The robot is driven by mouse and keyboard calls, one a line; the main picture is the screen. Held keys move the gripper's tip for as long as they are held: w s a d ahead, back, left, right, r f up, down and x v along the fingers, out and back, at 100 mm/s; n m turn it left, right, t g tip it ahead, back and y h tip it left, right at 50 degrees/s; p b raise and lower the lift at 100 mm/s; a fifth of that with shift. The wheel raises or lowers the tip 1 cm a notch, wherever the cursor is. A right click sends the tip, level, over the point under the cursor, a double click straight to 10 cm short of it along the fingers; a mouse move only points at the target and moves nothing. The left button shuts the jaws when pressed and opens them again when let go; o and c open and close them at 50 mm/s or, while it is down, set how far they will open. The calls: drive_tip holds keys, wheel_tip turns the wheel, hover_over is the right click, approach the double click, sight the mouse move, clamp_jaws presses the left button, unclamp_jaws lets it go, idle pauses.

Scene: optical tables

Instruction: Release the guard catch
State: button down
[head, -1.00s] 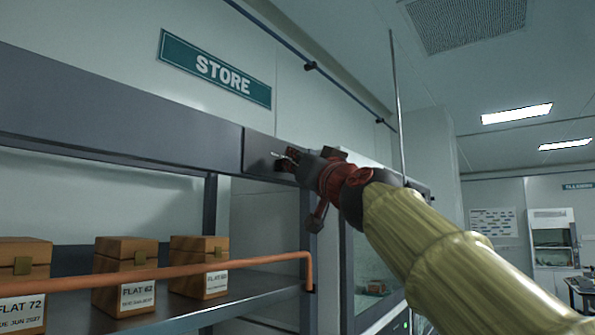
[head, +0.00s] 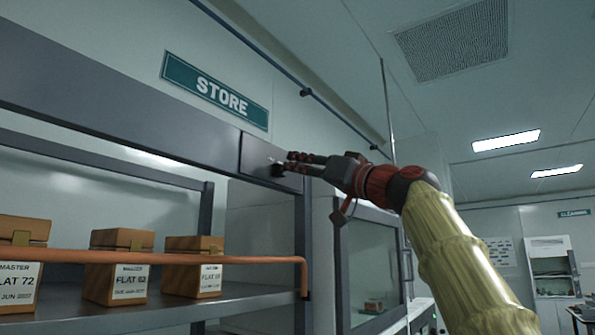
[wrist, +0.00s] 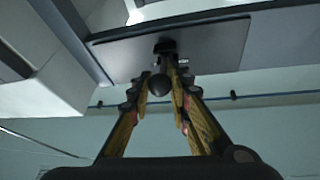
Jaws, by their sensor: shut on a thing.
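The guard catch shows as a small dark knob (head: 278,170) on a grey plate (head: 256,153) at the right end of the shelf's upper beam. In the wrist view its round black knob (wrist: 160,86) sits between my fingers, under the plate (wrist: 205,42). My gripper (head: 287,163) reaches in from the right with its fingertips at the knob. In the wrist view my gripper (wrist: 164,72) is shut on the knob, one finger on each side. The fingers partly hide the catch.
A copper guard bar (head: 180,258) runs across the shelf front, before several labelled wooden boxes (head: 117,275). A grey post (head: 301,235) stands below the plate. A glass-fronted cabinet (head: 372,262) is to the right, behind my arm. A STORE sign (head: 215,90) hangs above.

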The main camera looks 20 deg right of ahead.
drive_tip(key=n+g+y+p, duration=0.1)
drive_tip(key=g+y, duration=0.1)
drive_tip(key=w+d+n+g+y+p, duration=0.1)
drive_tip(key=n+g+y+p, duration=0.1)
drive_tip(key=y, duration=0.1)
drive_tip(key=w+n+g+y+p, duration=0.1)
drive_tip(key=y+p, duration=0.1)
drive_tip(key=shift+d+r+n+g, duration=0.1)
drive_tip(key=shift+d+n+g, duration=0.1)
drive_tip(key=shift+n+g, duration=0.2)
drive_tip(key=shift+y+p, duration=0.3)
drive_tip(key=c, duration=1.6)
unclamp_jaws()
drive_tip(key=shift+c, duration=0.2)
drive_tip(key=v, duration=1.2)
drive_tip(key=shift+d, duration=0.1)
